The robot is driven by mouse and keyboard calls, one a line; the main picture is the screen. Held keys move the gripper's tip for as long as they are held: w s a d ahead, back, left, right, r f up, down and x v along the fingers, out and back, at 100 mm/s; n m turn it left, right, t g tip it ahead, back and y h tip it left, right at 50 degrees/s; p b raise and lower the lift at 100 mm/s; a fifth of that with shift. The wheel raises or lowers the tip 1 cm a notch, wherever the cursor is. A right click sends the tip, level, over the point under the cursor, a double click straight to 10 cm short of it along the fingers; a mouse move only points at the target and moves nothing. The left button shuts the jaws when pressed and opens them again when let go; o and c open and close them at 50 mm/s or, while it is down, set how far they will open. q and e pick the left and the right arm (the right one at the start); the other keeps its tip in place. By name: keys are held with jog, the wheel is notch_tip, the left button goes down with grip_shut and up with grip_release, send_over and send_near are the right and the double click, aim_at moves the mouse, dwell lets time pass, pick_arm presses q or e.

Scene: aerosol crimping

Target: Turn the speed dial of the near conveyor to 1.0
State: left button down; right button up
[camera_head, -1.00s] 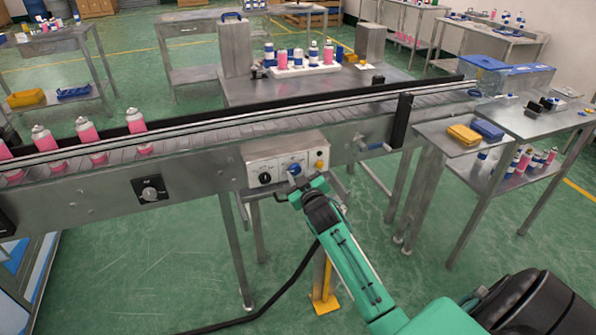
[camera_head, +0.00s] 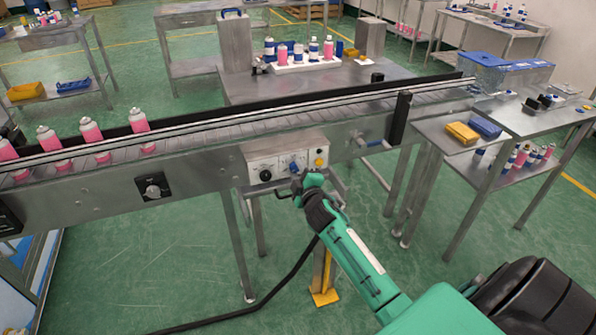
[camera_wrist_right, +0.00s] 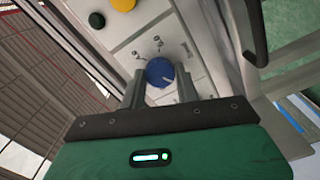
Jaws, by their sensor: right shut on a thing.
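The near conveyor (camera_head: 205,172) carries a light control panel (camera_head: 263,158) on its front side. A blue dial (camera_head: 294,166) is on this panel, partly hidden in the head view by my right gripper (camera_head: 297,182). In the right wrist view the blue dial (camera_wrist_right: 160,72) sits between the two dark fingers of my right gripper (camera_wrist_right: 161,86), which is shut on it. A pale mark shows on the dial's face, but the scale reading is too small to tell. My left gripper is in neither view.
A black knob (camera_head: 265,175) and a yellow button (camera_head: 319,162) are beside the blue dial. Pink cans (camera_head: 91,133) stand on the belt. A side table (camera_head: 447,147) stands to the right.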

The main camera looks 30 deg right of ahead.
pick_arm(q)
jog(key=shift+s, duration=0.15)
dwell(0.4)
pick_arm(e)
jog(key=o, duration=1)
jog(key=shift+s+a+f, duration=0.15)
jog(key=shift+s, duration=0.45)
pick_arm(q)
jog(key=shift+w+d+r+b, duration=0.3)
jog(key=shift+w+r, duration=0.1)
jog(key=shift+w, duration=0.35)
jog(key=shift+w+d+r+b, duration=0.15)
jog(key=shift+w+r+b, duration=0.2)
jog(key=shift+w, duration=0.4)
pick_arm(e)
jog(key=shift+v, duration=6.3)
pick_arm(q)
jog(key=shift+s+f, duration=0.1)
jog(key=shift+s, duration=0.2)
